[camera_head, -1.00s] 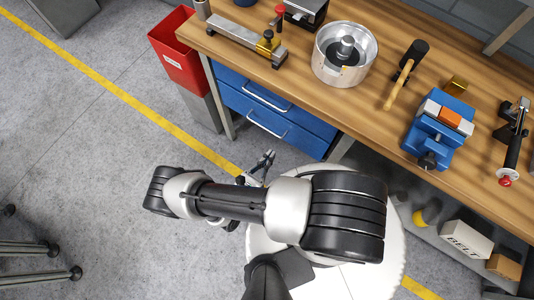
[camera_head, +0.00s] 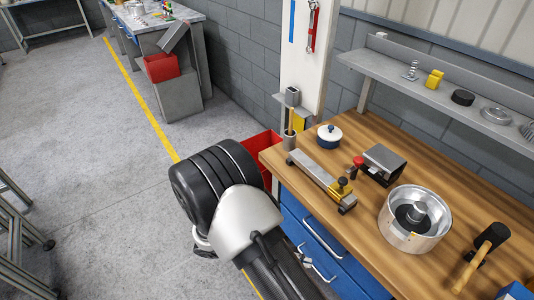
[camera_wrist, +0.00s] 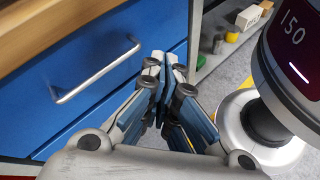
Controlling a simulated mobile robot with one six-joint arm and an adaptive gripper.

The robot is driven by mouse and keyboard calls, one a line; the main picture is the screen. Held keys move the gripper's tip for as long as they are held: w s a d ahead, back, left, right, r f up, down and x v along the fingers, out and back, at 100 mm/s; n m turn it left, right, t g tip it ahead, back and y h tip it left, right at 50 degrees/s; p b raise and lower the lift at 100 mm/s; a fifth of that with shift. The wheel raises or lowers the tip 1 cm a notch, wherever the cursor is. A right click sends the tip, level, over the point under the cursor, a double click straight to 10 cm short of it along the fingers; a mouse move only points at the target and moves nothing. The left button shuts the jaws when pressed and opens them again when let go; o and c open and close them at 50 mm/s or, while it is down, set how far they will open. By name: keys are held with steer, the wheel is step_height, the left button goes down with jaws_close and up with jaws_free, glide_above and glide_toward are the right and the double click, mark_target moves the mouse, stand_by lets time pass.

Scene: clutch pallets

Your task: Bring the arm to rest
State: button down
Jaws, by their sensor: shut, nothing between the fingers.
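My gripper (camera_wrist: 165,75) shows in the wrist view with its fingers together and nothing between them. It points toward the floor gap beside the blue drawers (camera_wrist: 85,60) of the workbench, with a drawer handle (camera_wrist: 97,70) to its left. I cannot tell the exact distance to the drawer front. In the head view my arm (camera_head: 240,215) is folded beside the left end of the bench. The gripper is mostly hidden there, with a small part (camera_head: 308,255) showing in front of the drawers.
The wooden workbench (camera_head: 335,210) holds a metal pot (camera_head: 413,218), a hammer (camera_head: 480,258), a clamp bar (camera_head: 320,178) and a blue pot with a white lid (camera_head: 329,135). A red bin (camera_head: 262,150) stands at its left end. Open floor (camera_head: 110,180) lies left of my arm.

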steer(key=s+d+r+m+t+y, duration=0.1)
steer(key=s+r+m+y, duration=0.3)
steer(key=r, duration=0.5)
steer(key=s+d+r+m+t+y, duration=0.2)
steer(key=s+r+m+y, duration=0.1)
steer(key=r, duration=0.7)
steer(key=s+d+r+m+t+y, duration=0.2)
steer(key=s+r+m+y, duration=0.2)
steer(key=r, duration=0.5)
steer(key=shift+s+d+r+m+y, duration=0.2)
steer(key=shift+s+r+m+y, duration=0.15)
steer(key=shift+m+y, duration=0.7)
steer(key=shift+d, duration=0.1)
